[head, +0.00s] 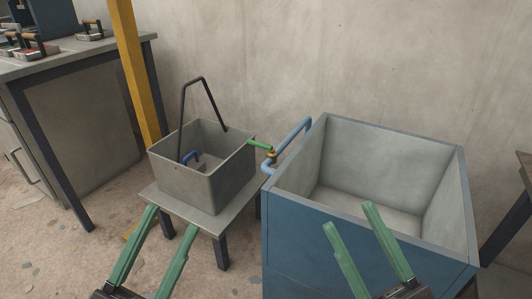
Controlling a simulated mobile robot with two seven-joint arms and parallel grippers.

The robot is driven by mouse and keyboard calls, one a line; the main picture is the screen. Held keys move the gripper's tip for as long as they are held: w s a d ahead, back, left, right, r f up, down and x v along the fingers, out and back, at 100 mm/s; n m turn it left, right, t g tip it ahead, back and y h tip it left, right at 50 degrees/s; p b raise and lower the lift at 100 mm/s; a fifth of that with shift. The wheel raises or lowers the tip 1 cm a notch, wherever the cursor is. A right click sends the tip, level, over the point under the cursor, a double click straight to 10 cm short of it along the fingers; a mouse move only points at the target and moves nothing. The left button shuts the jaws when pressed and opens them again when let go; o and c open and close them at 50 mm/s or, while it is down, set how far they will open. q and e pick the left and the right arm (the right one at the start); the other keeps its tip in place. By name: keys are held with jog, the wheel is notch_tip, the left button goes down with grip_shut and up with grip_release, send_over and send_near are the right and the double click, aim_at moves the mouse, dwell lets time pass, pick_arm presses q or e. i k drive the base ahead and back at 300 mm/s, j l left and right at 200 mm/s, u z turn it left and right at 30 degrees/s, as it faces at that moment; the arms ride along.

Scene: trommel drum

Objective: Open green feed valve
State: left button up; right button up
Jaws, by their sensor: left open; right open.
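The green feed valve lever (260,144) sits on a small brass fitting (271,156) on a blue pipe (288,143), between the grey bucket and the blue tank. The lever points left, toward the bucket's right rim. My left gripper (160,246) has green fingers, is open, and is at the lower left in front of the small stand. My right gripper (352,216) is open, in front of the blue tank's near wall in the picture. Both are apart from the valve, and nothing is seen between their fingers.
A grey bucket (185,185) with a raised black handle stands on a small table (222,213). The blue tank (300,235) is open and looks empty. A yellow post (133,70) and a workbench (75,62) stand at the left. A wall closes the back.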

aim_at(260, 145)
jog(key=z, duration=0.3)
jog(key=i+j+z, duration=0.2)
jog(key=z, duration=0.25)
jog(key=i+j+z, duration=0.1)
jog(key=j+z, duration=0.3)
jog(key=i+j+z, duration=0.1)
jog(key=j, duration=0.4)
jog(key=i+j, duration=0.1)
jog(key=j, duration=0.4)
jog(key=i+j+z, duration=0.15)
jog(key=j, duration=0.35)
